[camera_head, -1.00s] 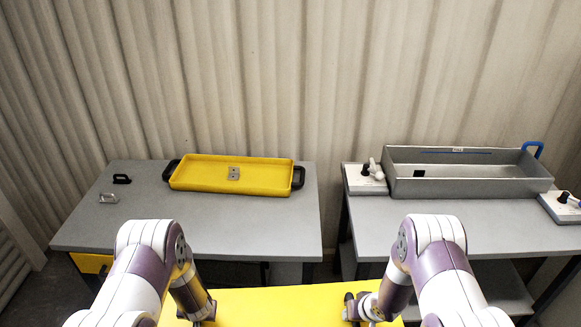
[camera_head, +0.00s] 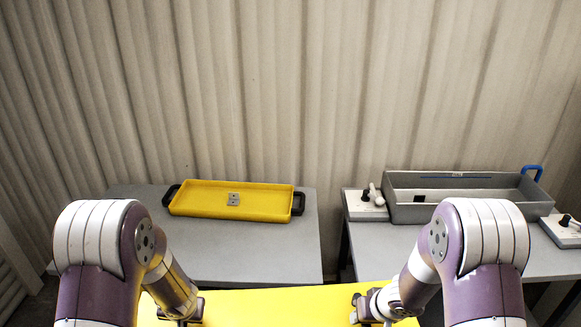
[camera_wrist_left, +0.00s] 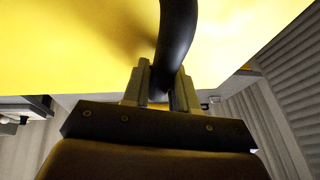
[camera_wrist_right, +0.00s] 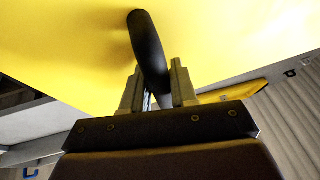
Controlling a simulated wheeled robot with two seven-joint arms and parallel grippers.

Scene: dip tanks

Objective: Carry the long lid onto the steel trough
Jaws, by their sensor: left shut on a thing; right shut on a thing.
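The long yellow lid (camera_head: 275,304) shows at the bottom of the head view, between my two grippers. Its near part is cut off by the frame. My left gripper (camera_head: 187,311) is shut on a black bar handle (camera_wrist_left: 176,35) of the lid, seen in the left wrist view. My right gripper (camera_head: 368,307) is shut on another black handle (camera_wrist_right: 146,40), seen in the right wrist view. The grey steel trough (camera_head: 455,210) stands open on the right-hand table, apart from the lid and farther away.
A yellow tray (camera_head: 270,206) with black end handles sits on the left table (camera_head: 240,255). A gap separates the tables. A corrugated wall stands behind.

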